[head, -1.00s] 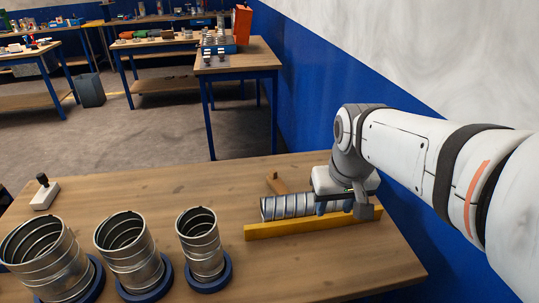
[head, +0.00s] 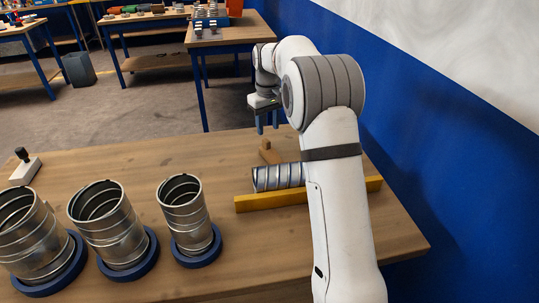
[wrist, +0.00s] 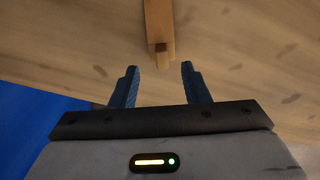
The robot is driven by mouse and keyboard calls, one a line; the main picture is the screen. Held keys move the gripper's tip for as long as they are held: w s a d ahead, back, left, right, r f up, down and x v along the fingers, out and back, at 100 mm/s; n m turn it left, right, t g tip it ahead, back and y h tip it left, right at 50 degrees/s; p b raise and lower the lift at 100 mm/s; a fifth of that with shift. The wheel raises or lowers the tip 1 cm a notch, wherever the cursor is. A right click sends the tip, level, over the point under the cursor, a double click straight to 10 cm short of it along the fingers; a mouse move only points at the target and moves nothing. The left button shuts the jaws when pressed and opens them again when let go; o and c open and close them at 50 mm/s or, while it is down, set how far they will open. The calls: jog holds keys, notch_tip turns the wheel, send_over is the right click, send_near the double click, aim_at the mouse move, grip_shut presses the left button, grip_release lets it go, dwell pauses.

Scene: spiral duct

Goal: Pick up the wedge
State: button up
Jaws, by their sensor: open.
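The wedge (head: 268,152) is a small light-brown wooden piece lying on the table just behind a spiral metal duct (head: 278,177). In the wrist view the wedge (wrist: 159,25) is at the top centre, its near end pointing toward the fingers and its far part cut off by the frame. My gripper (head: 268,128) is open and empty, with blue fingers pointing down above and behind the wedge in the head view. In the wrist view my gripper (wrist: 159,68) has its two fingers spread on either side of the wedge's line, apart from it.
A yellow bar (head: 270,201) lies along the duct's front side. Three upright metal duct pieces on blue bases, the nearest to my arm being this one (head: 187,212), stand at left. A white block with a black knob (head: 25,168) sits far left. A blue wall (head: 420,140) is at right.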

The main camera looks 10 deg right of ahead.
aim_at(267, 141)
notch_tip(267, 141, down, 7)
jog(key=shift+w+a+f+p, duration=0.1)
jog(key=shift+a+f+p, duration=0.1)
jog(key=shift+p, duration=0.1)
grip_shut()
dwell(0.5)
